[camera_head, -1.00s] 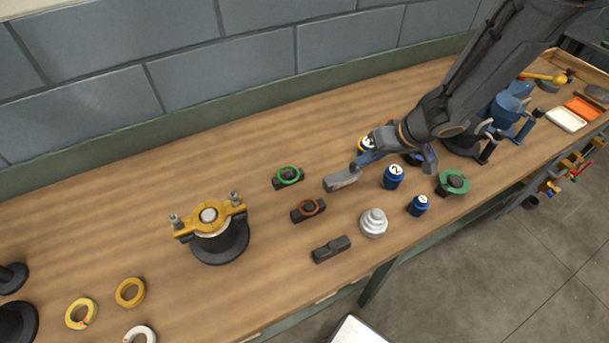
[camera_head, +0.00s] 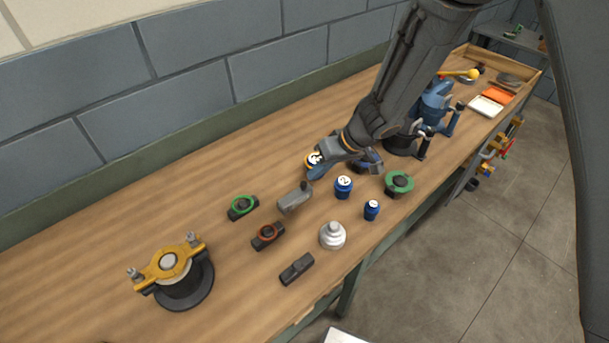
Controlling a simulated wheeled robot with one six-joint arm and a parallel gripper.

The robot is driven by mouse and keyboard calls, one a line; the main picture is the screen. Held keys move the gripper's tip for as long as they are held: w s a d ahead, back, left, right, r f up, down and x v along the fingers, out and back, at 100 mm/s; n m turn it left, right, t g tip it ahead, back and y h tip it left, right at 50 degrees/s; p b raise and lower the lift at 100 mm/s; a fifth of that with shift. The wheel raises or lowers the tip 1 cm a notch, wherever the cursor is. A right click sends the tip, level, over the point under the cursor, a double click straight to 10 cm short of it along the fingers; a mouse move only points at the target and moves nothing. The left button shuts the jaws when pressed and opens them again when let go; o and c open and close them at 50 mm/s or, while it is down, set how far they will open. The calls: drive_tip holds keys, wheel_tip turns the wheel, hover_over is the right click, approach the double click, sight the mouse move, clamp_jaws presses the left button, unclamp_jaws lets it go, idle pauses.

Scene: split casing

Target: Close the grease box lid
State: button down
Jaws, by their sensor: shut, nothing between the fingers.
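The grease box appears to be the small white open tray (camera_head: 486,106) with an orange panel (camera_head: 497,95) along its far side, at the far right of the bench. The orange panel looks like its lid, folded back and open; the hinge is too small to see. My gripper (camera_head: 319,168) is shut and empty over the middle of the bench, well to the left of the box and apart from it. It partly hides a blue numbered jar behind it.
Blue jars (camera_head: 343,187), a green-flanged part (camera_head: 399,184), a silver stepped part (camera_head: 333,235) and a yellow-clamped casing (camera_head: 170,262) stand on the bench. Tools hang along its front edge.

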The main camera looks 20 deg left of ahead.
drive_tip(key=w+d+r+b, duration=0.1)
drive_tip(key=w+d, duration=0.1)
drive_tip(key=w+d+r+b, duration=0.1)
drive_tip(key=w+d+r, duration=0.1)
drive_tip(key=d, duration=0.1)
drive_tip(key=w+d+r+b, duration=0.1)
drive_tip(key=w+d, duration=0.1)
drive_tip(key=d, duration=0.1)
drive_tip(key=shift+r, duration=0.15)
drive_tip(key=w+d+r+m+t+h+b, duration=0.2)
drive_tip(key=w+d+m+t, duration=0.15)
drive_tip(key=d, duration=0.45)
drive_tip(key=w+d+r+m+t+h+b, duration=0.1)
drive_tip(key=w+d+r+m+t+b, duration=0.15)
drive_tip(key=w+d, duration=0.4)
drive_tip(key=s+d+f+m+h+b, duration=0.1)
drive_tip(key=s+d+h, duration=0.15)
drive_tip(key=d, duration=0.45)
drive_tip(key=s+d+f+m+h+b, duration=0.1)
drive_tip(key=s+d, duration=0.3)
drive_tip(key=d, duration=0.2)
drive_tip(key=s+d+f+m+g+b, duration=0.1)
drive_tip(key=s+d+g, duration=0.1)
drive_tip(key=s, duration=0.5)
drive_tip(key=s+d+f+m+g+b, duration=0.1)
drive_tip(key=s+d+f+g, duration=0.1)
drive_tip(key=s, duration=0.6)
drive_tip(key=shift+s+d+f, duration=0.2)
drive_tip(key=shift+d+f, duration=0.05)
drive_tip(key=shift+d, duration=0.25)
